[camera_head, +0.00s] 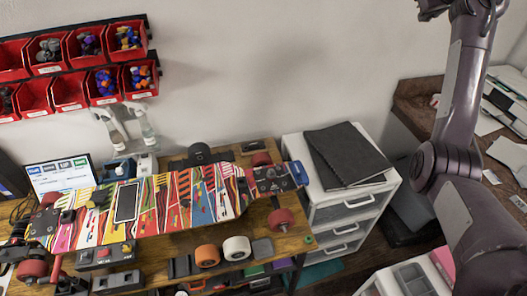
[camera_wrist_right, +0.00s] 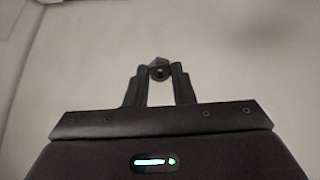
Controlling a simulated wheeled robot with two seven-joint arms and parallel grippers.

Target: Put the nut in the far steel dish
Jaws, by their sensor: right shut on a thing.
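In the right wrist view, my right gripper (camera_wrist_right: 160,74) is shut on the nut (camera_wrist_right: 158,67), a small dark piece with a hole, held between the fingertips. Behind it is only a plain pale, blurred surface. In the head view my right arm rises along the right side and runs out of the top edge; its fingertips and the nut cannot be made out there. I cannot make out any steel dish in either view. My left gripper is not in view.
A patterned skateboard (camera_head: 165,208) lies on the wooden bench, with wheels (camera_head: 236,248) in front. A white drawer unit (camera_head: 345,208) carries a dark folder (camera_head: 345,153). Red bins (camera_head: 85,43) and spray bottles (camera_head: 140,122) are at the back left. The wall right of the bins is clear.

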